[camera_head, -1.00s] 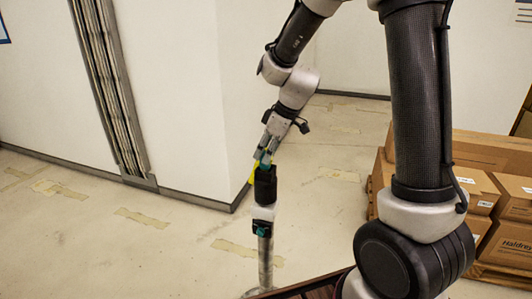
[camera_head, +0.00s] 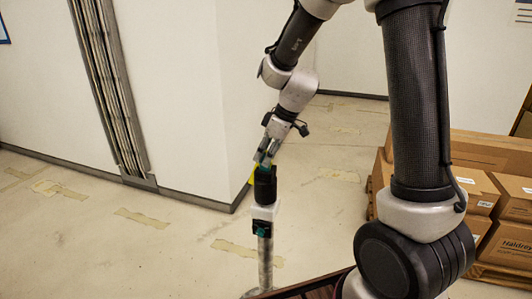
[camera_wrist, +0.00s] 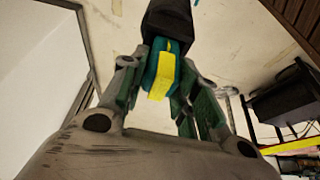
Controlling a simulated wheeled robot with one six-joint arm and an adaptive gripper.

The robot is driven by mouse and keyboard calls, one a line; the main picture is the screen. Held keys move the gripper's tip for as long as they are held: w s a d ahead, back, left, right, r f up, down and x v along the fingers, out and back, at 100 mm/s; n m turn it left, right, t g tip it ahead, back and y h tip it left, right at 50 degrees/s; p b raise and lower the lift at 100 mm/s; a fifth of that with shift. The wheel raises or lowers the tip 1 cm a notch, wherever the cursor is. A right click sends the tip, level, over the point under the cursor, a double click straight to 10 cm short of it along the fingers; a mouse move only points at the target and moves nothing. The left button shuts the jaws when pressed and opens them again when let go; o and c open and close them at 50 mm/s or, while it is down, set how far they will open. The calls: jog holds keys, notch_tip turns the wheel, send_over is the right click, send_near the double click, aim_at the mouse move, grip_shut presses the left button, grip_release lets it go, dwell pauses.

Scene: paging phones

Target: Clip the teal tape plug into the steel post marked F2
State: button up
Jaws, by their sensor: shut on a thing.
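The teal tape plug (camera_wrist: 152,70) with its yellow tape (camera_wrist: 160,78) sits between the fingers of my gripper (camera_wrist: 158,85) in the wrist view. In the head view my gripper (camera_head: 264,158) is shut on it, pointing down at the post. A black block (camera_head: 265,184) lies right below the fingertips and also shows beyond the plug in the wrist view (camera_wrist: 167,20). The steel post (camera_head: 265,262) stands upright below, with a white collar (camera_head: 265,211) and a black and teal fitting (camera_head: 261,229). I cannot tell whether plug and post are joined. No F2 mark is readable.
Cardboard boxes (camera_head: 480,190) are stacked on a pallet at the right. A white wall corner (camera_head: 220,100) with vertical metal channels (camera_head: 118,110) stands behind. The pale floor (camera_head: 110,240) at left is open. A dark box (camera_wrist: 283,105) shows at the wrist view's right.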

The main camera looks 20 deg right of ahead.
jog(key=shift+f, duration=0.4)
jog(key=o, duration=0.7)
jog(key=shift+o, duration=0.2)
jog(key=v, duration=1.1)
